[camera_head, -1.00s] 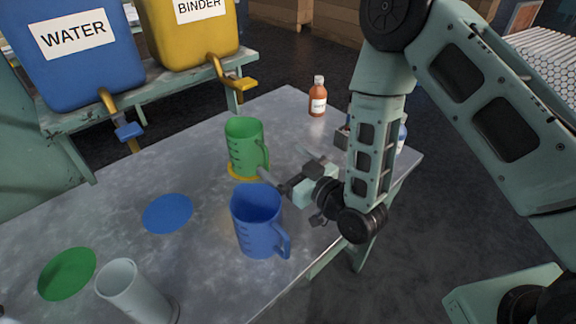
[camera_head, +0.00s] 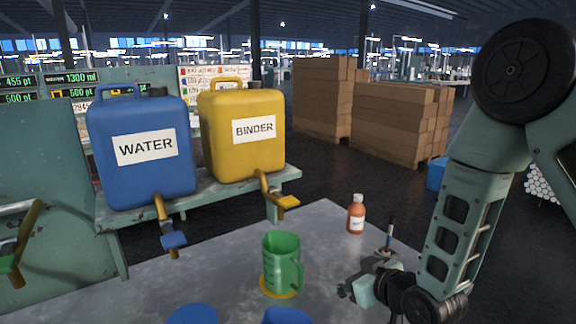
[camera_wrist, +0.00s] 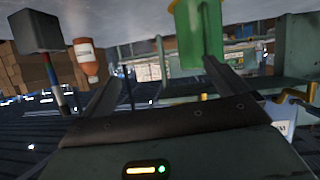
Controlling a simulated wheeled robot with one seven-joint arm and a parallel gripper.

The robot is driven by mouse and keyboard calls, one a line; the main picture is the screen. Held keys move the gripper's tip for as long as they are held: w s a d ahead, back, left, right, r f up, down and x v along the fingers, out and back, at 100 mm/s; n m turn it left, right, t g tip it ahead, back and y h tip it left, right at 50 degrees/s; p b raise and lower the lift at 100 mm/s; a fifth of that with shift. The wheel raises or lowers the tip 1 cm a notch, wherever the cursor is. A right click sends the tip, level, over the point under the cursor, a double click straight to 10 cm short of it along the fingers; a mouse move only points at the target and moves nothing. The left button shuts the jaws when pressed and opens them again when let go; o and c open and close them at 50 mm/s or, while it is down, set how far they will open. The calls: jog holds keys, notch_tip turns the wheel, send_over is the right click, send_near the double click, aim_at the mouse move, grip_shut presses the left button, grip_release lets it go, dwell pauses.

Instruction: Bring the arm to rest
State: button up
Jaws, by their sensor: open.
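My gripper (camera_head: 350,284) is open and empty above the grey table (camera_head: 225,268). It is to the right of the green measuring jug (camera_head: 281,260), apart from it. The jug stands upright on a yellow disc (camera_head: 277,289). In the wrist view, which looks upside down, both fingers (camera_wrist: 162,75) are spread with nothing between them. The green jug (camera_wrist: 197,35) shows beyond the right finger there. A blue jug (camera_head: 287,316) is mostly cut off at the bottom edge of the head view.
An orange-brown bottle (camera_head: 356,215) stands at the table's far side. A blue WATER tank (camera_head: 145,180) and yellow BINDER tank (camera_head: 240,155) stand on a shelf at left. Stacked boxes (camera_head: 390,120) stand behind.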

jog(key=s+d+r+m+g+h, duration=0.2)
jog(key=d, duration=0.4)
jog(key=s+d+r+m+g+h, duration=0.1)
jog(key=s+d+r+g+h, duration=0.15)
jog(key=d, duration=0.35)
jog(key=s+d+r+m+g+h, duration=0.1)
jog(key=s+d+r+m+g, duration=0.15)
jog(key=s, duration=0.25)
jog(key=s+d+r+m+g+h, duration=0.1)
jog(key=s+d+r+g, duration=0.1)
jog(key=s+d, duration=0.3)
jog(key=s+a+n+g, duration=0.1)
jog(key=s+a+n, duration=0.3)
jog(key=s+a, duration=0.3)
jog(key=s+a+r+n+g, duration=0.1)
jog(key=s+a+n, duration=0.2)
jog(key=s+a, duration=0.4)
jog(key=a+y, duration=0.1)
jog(key=a, duration=0.4)
jog(key=shift+s+a+r+n+g, duration=0.2)
jog(key=shift+s+r+n+g, duration=0.1)
jog(key=shift+n, duration=0.05)
